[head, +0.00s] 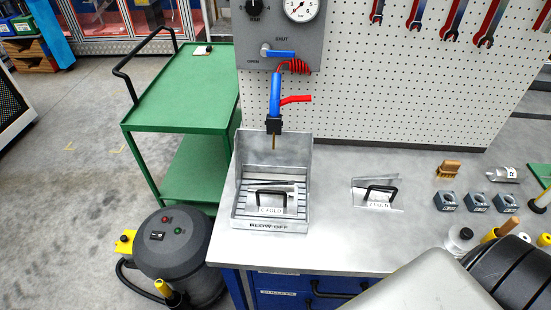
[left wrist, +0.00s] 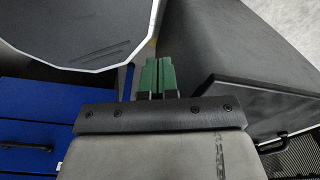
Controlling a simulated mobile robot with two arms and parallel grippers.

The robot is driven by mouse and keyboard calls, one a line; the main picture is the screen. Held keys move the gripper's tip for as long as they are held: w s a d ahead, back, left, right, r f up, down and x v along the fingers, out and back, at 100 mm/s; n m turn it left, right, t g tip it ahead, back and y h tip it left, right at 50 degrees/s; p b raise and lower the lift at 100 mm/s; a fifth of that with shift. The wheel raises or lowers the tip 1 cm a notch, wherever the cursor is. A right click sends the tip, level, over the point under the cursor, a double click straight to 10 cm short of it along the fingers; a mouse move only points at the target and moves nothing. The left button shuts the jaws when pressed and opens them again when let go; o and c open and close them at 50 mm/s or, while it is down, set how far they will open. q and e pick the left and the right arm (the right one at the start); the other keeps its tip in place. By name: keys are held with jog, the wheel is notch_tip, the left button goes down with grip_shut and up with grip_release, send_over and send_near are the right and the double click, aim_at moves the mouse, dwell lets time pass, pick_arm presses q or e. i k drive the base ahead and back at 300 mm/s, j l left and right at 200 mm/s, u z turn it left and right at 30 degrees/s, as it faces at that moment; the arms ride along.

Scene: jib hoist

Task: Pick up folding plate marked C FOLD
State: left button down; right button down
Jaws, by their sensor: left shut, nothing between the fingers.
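A metal folding plate (head: 272,208) with a black handle stands in the metal blow-off tray (head: 272,226); its label seems to read C FOLD. A second, similar plate (head: 372,203) with a black handle lies on the grey workbench to its right; its label ends in FOLD, but its first letter is hard to make out. My left gripper (left wrist: 159,64) shows only in the left wrist view, its green fingers shut and empty, away from both plates. My right gripper is not in view.
A blow gun (head: 275,95) hangs above the tray. Several small grey blocks (head: 476,202) and tools stand on the bench's right. A green cart (head: 180,95) and a dark vacuum (head: 175,255) stand left of the bench. Bare bench top lies around the second plate.

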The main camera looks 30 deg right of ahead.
aim_at(280, 198)
jog(key=k+l+u, duration=0.3)
jog(key=l+u, duration=0.15)
jog(key=l, duration=0.15)
jog(key=k+l+u, duration=0.4)
jog(key=l, duration=0.15)
jog(key=k+l+u, duration=0.45)
jog(key=i+j, duration=0.05)
